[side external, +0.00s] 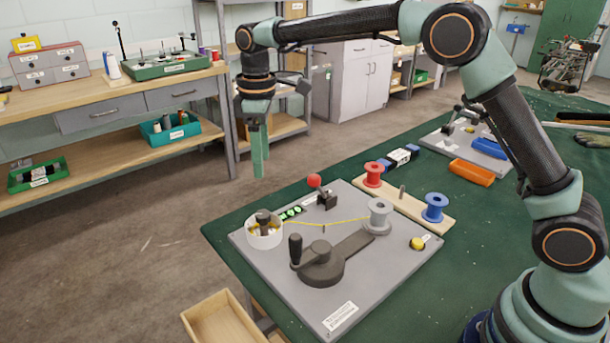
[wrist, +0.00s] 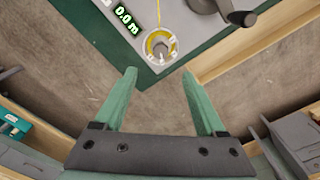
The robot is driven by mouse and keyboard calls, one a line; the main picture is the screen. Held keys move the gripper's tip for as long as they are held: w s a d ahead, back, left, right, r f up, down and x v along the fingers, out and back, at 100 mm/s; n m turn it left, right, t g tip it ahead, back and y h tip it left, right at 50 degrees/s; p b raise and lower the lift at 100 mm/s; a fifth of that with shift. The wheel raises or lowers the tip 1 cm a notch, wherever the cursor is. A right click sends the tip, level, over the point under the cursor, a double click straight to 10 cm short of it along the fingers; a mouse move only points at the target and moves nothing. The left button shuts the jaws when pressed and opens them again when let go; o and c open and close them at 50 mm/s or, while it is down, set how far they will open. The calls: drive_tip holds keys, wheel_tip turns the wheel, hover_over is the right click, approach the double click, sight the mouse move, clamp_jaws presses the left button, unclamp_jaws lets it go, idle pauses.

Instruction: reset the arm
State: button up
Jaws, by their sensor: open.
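My gripper (side external: 256,155) hangs down past the far left edge of the green table (side external: 222,236), above the floor. In the wrist view its two green fingers (wrist: 159,74) stand apart with nothing between them. The grey winding board (side external: 265,278) lies on the table with a dark crank (side external: 325,262). A yellow thread (side external: 325,222) runs from the cup to a grey spool (side external: 378,215). The counter (wrist: 126,19) reads 0.0 m.
A wooden rack holds a red spool (side external: 373,175) and a blue spool (side external: 434,207). A red-knobbed lever (side external: 315,181) rises from the board. A wooden bin (side external: 222,318) stands below the table's front edge. A workbench (side external: 110,95) stands behind at left. Open floor lies below my gripper.

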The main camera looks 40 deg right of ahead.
drive_tip(key=s+d+r+m+t, duration=0.3)
drive_tip(key=s+d+r+m, duration=0.1)
drive_tip(key=s+d+r, duration=0.4)
drive_tip(key=s+d+f+m+t, duration=0.1)
drive_tip(key=s+d+f+m, duration=0.1)
drive_tip(key=s, duration=0.5)
drive_tip(key=s+d+f+m+t, duration=0.1)
drive_tip(key=s+d+m, duration=0.2)
drive_tip(key=s, duration=0.4)
drive_tip(key=shift+f, duration=0.35)
